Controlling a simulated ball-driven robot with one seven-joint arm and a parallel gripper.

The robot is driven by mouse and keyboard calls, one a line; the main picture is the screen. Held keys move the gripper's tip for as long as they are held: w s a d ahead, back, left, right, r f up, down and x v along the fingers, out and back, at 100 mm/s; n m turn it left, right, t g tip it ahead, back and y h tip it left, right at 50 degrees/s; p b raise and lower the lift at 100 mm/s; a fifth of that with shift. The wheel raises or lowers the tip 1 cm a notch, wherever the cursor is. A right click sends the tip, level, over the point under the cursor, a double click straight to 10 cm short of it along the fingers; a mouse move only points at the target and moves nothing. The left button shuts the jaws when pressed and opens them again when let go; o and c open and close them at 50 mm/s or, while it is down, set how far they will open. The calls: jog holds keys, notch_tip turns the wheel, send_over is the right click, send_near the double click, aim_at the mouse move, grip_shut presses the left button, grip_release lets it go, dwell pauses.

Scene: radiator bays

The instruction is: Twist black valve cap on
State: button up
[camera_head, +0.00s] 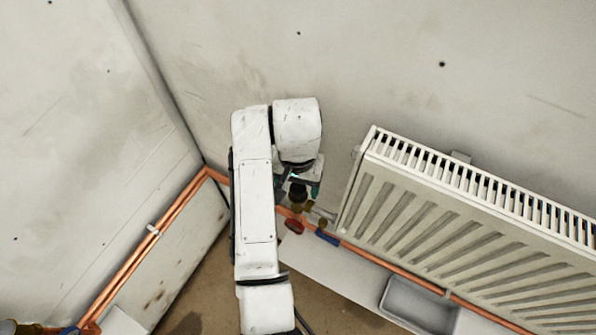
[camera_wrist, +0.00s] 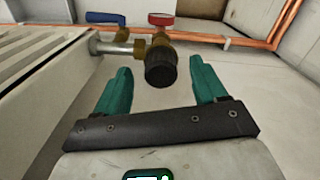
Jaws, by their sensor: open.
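The black valve cap (camera_wrist: 161,74) sits at the end of a brass valve (camera_wrist: 160,45) in the wrist view, its ribbed face toward my gripper. It also shows in the head view (camera_head: 298,192), partly hidden under my wrist. My gripper (camera_wrist: 162,82) is open, with one green finger on each side of the cap; neither finger visibly touches it. In the head view my gripper (camera_head: 299,188) is at the valve beside the radiator's left end. Whether the cap is seated on its thread cannot be seen.
A white radiator (camera_head: 450,215) stands close on the right. Copper pipes (camera_head: 380,263) run along the wall base, with a red handle (camera_head: 293,226) and a blue handle (camera_head: 327,237) near the valve. A grey tray (camera_head: 418,305) lies below the radiator.

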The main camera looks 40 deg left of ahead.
aim_at(297, 189)
jog(key=shift+f, duration=1.3)
jog(key=c, duration=1)
jog(key=shift+c, duration=0.2)
jog(key=shift+f, duration=0.2)
jog(key=shift+p, duration=0.3)
jog(key=m+p, duration=0.1)
jog(key=m, duration=0.4)
jog(key=shift+s+m, duration=0.1)
jog(key=shift+m, duration=0.2)
jog(key=m+p, duration=0.1)
jog(key=m, duration=0.5)
jog(key=shift+a+f, duration=0.1)
